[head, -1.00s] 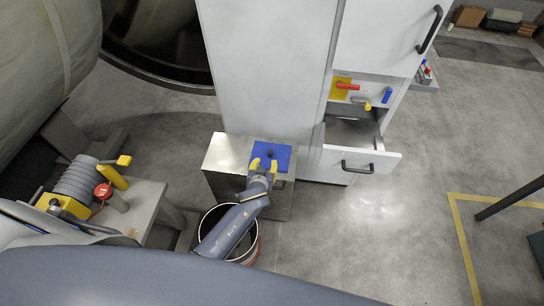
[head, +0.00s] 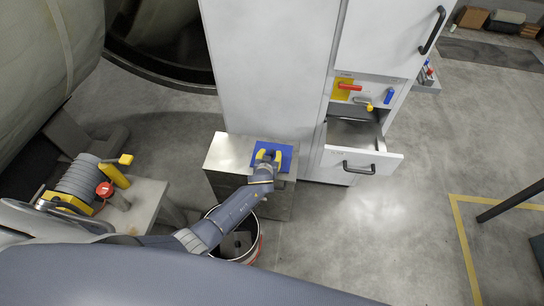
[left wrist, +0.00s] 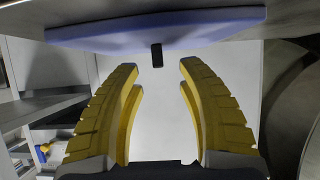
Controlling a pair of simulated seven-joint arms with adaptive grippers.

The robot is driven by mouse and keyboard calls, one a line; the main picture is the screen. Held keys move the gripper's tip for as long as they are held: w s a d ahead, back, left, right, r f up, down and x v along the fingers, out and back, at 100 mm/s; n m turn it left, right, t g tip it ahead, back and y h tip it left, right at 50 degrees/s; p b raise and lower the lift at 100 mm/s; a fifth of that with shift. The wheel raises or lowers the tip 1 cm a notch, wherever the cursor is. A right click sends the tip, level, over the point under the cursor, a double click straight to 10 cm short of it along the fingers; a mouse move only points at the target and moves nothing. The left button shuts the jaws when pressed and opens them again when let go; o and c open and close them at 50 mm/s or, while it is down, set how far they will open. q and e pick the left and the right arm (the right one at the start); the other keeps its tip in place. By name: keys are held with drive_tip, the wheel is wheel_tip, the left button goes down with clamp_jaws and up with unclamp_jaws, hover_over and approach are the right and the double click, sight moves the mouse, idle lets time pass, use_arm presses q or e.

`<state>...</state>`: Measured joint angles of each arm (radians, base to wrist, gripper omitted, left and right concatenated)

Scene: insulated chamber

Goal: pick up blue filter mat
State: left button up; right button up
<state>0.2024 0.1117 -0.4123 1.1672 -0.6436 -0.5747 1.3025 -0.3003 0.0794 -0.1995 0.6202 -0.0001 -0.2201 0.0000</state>
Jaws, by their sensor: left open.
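The blue filter mat (head: 286,160) lies flat on top of the low metal cabinet (head: 230,150) against the tall white cabinet. A small dark tab stands out from it, seen in the left wrist view, where the mat (left wrist: 155,32) spans the top of the picture. My right gripper is not in view.
The tall white cabinet (head: 265,70) rises right behind the mat. An open drawer (head: 350,162) juts out to the right. A round bin (head: 257,250) stands below my left arm. A bench (head: 145,205) with a yellow-grey device is at left.

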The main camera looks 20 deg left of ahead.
sight(272, 152)
use_arm(q)
drive_tip(key=shift+x, duration=2.05)
drive_tip(key=shift+d, duration=0.1)
drive_tip(key=shift+c, duration=0.6)
clamp_jaws()
